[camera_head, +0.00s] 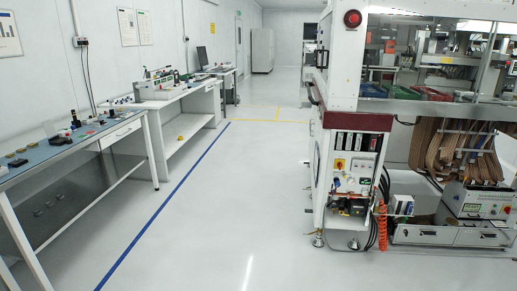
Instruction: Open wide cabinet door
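A tall pale grey cabinet (262,50) stands at the far end of the room, against the back wall. It is small in the picture, and its door lines and handles are too small to make out. A large white test handler machine (340,68) stands at the right, with clear panels above and a dark red band (355,121) around its middle. A dark curved handle (312,93) shows on its left side. I cannot tell which of these has the wide cabinet door. Neither of my grippers is in view.
A blue-topped workbench (75,143) and a white bench (178,97) line the left wall. A blue floor line (165,203) runs beside them. The floor aisle (235,180) is clear. An orange coiled hose (382,225) hangs at the machine's lower front.

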